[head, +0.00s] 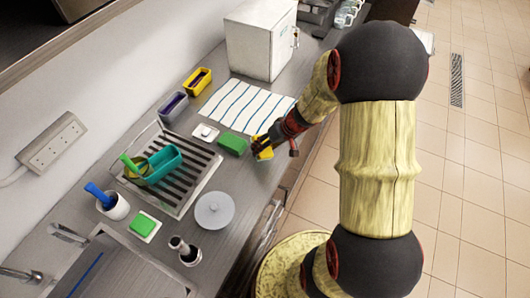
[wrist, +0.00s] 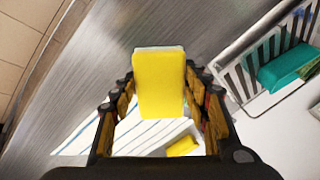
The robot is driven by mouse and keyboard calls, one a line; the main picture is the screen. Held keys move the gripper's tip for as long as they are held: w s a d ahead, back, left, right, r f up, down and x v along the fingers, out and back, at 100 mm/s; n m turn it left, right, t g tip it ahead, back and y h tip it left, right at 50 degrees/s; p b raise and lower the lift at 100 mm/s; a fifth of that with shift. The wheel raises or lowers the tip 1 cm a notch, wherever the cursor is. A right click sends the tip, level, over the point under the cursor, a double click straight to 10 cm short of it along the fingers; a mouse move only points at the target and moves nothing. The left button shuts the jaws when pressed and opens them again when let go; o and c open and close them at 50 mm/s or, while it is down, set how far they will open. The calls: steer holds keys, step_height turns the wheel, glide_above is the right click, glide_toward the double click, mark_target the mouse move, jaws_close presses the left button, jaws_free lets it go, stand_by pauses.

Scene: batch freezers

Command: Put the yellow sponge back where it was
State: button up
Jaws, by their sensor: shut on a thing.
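My gripper (head: 262,148) is shut on the yellow sponge (wrist: 158,85), above the counter near its front edge. In the wrist view the sponge stands between the two fingers (wrist: 160,112). In the head view only a little yellow shows at the fingers, and I cannot tell it from the gripper's own parts. A green sponge (head: 232,145) lies on the counter just left of my gripper. A small white dish (head: 205,132) is beside it. Another green sponge (head: 141,226) rests on a white dish by the sink.
A striped cloth (head: 240,104) lies behind my gripper, before a white box (head: 258,40). A yellow bin (head: 197,82) and a grey bin (head: 172,107) stand by the wall. A drying rack (head: 207,160) holds a teal container (head: 163,165). A round white lid (head: 214,210) is nearer.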

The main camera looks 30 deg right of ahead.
mark_target(268, 150)
steer(key=shift+f, duration=1.55)
steer(key=shift+f+b, duration=0.2)
steer(key=shift+b, duration=0.2)
steer(key=o, duration=1)
steer(key=shift+r, duration=0.2)
